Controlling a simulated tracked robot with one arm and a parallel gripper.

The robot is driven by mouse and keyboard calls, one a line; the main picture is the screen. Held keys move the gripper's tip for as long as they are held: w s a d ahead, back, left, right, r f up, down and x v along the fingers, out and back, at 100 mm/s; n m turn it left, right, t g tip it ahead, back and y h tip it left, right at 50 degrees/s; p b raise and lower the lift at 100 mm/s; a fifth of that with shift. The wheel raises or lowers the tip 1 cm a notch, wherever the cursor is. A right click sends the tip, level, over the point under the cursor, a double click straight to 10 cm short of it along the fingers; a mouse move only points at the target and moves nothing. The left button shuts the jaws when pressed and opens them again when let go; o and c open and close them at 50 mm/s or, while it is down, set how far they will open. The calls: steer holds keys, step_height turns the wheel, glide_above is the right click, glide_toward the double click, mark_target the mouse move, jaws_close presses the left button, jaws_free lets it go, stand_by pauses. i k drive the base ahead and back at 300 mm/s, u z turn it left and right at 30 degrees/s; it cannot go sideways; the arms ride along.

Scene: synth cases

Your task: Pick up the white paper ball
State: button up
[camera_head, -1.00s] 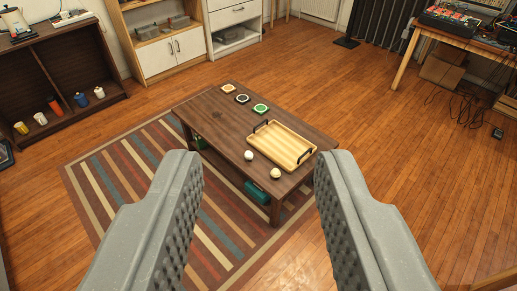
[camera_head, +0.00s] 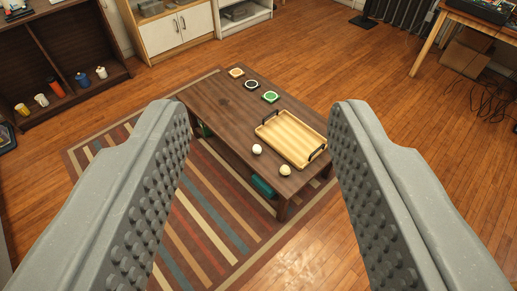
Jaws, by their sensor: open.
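Two small pale balls lie on the dark wooden coffee table, near its front edge. The white ball (camera_head: 257,149) is the whiter one, left of the tray. A cream-coloured ball (camera_head: 285,170) lies to its right and nearer to me. I cannot tell from their surface which is paper, but the white one fits best. My gripper (camera_head: 258,112) is open and empty, its two grey studded fingers wide apart in the foreground. The balls are seen between the fingers, well beyond them and apart from them.
The coffee table (camera_head: 222,107) also bears a wooden tray (camera_head: 290,138) with black handles and several coasters, one of them green (camera_head: 270,97). It stands partly on a striped rug (camera_head: 190,215). A dark shelf (camera_head: 60,60) with several cups stands at left. Wood floor is clear at right.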

mark_target(256, 149)
steer(key=k, duration=0.55)
steer(key=z, duration=0.45)
steer(key=i, duration=1.2)
steer(key=u, duration=0.45)
steer(key=i, duration=1)
steer(key=u, duration=0.75)
